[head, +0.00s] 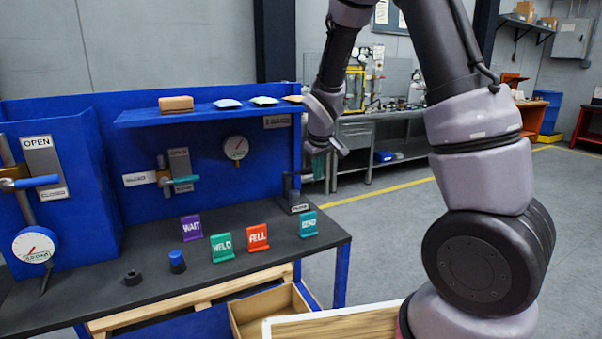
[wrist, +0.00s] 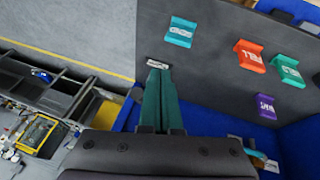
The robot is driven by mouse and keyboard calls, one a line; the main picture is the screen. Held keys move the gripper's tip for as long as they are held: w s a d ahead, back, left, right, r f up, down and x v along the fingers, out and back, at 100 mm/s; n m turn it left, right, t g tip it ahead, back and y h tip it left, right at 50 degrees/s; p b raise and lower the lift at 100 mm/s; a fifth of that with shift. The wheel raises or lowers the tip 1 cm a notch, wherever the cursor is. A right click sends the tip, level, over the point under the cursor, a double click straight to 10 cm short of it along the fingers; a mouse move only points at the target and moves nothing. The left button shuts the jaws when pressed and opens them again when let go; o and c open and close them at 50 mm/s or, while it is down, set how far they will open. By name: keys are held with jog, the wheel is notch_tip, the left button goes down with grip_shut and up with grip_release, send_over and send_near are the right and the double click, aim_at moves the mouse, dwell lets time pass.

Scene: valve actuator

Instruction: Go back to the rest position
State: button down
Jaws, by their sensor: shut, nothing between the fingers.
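My gripper (head: 318,165) is at the right end of the blue bench in the head view, beside the panel's right edge, with my arm reaching up and over from the right. In the wrist view the two green fingers of my gripper (wrist: 159,74) lie together, shut and empty. Their tips appear close to a small labelled plate (wrist: 153,65), which also shows at the bench's right side in the head view (head: 300,208). I cannot tell whether they touch it.
The dark bench top (head: 140,262) carries several label stands, including a purple one (head: 191,228) and a red one (head: 257,238). A blue shelf (head: 225,114) juts out left of my gripper. An open wooden box (head: 245,320) is below. Floor to the right is clear.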

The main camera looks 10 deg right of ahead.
jog(key=s+d+r+m+t+y, duration=0.1)
jog(key=s+d+r+m, duration=0.3)
jog(key=s+r, duration=0.55)
jog(key=s+d+r+m+y, duration=0.1)
jog(key=s+d+r+m, duration=0.2)
jog(key=s+r, duration=0.65)
jog(key=s+r+m+t, duration=0.1)
jog(key=s+r, duration=0.3)
jog(key=s, duration=0.4)
jog(key=shift+a+m+y, duration=0.25)
jog(key=shift+m+y, duration=0.05)
jog(key=shift+m, duration=0.3)
jog(key=shift+w, duration=0.1)
jog(key=w+a+n+g+h, duration=0.25)
jog(key=w+n, duration=0.25)
jog(key=w, duration=1.3)
jog(key=w+a+f+n, duration=0.2)
jog(key=w+f, duration=0.3)
jog(key=w, duration=0.4)
jog(key=w+a+f+n, duration=0.2)
jog(key=w+a+f, duration=0.3)
jog(key=w, duration=0.4)
jog(key=shift+a+f+n, duration=0.25)
jog(key=shift+a+n, duration=0.05)
